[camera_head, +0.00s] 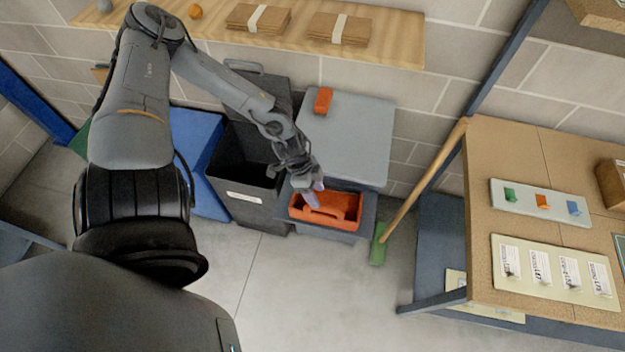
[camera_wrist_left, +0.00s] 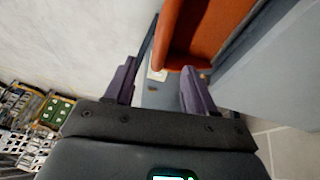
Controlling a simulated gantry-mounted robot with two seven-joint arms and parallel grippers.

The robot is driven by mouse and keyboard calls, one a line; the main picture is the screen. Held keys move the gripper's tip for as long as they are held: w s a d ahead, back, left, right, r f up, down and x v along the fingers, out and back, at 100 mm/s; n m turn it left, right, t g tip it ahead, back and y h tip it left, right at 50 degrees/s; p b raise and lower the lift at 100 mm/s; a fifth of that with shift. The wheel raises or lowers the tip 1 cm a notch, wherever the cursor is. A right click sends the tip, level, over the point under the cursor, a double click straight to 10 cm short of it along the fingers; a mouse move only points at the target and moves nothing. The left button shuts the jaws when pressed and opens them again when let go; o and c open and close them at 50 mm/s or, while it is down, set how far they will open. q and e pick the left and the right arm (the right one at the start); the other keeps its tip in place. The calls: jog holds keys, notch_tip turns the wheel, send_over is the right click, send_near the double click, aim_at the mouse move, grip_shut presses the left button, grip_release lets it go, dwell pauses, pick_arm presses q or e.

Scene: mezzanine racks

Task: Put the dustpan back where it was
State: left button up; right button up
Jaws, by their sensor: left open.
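An orange open-topped pan, which looks like the dustpan (camera_head: 345,208), sits on a low grey-blue box (camera_head: 364,232) below the grey cabinet top. My left gripper (camera_head: 314,190) is over the pan's left part, with its fingers pointing down; I cannot tell from the head view whether they touch it. In the left wrist view the gripper (camera_wrist_left: 158,90) has its two purple fingers apart with nothing held between them. The orange body (camera_wrist_left: 205,35) shows just beyond the right finger. My right gripper is not in view.
A black bin (camera_head: 240,160) stands left of the box, with a blue panel (camera_head: 197,150) beside it. A small orange block (camera_head: 323,100) lies on the grey cabinet top (camera_head: 350,140). A green-headed broom (camera_head: 378,248) leans against the table (camera_head: 475,200) at right. The front floor is clear.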

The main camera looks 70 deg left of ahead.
pick_arm(q)
jog(key=shift+p+v, duration=0.55)
jog(key=shift+v, duration=0.25)
jog(key=w+d+n+t+y, duration=0.1)
jog(key=w+d+t, duration=0.15)
jog(key=d, duration=0.45)
jog(key=w+d+t+y, duration=0.1)
jog(key=d+t, duration=0.2)
jog(key=d, duration=0.4)
jog(key=s+d+r+n+g+y, duration=0.1)
jog(key=s+d+r+n+g, duration=0.2)
jog(key=s+d+r+g, duration=0.1)
jog(key=shift+s+d+r+g+y, duration=0.4)
jog(key=shift+s+r, duration=0.1)
jog(key=shift+s, duration=0.7)
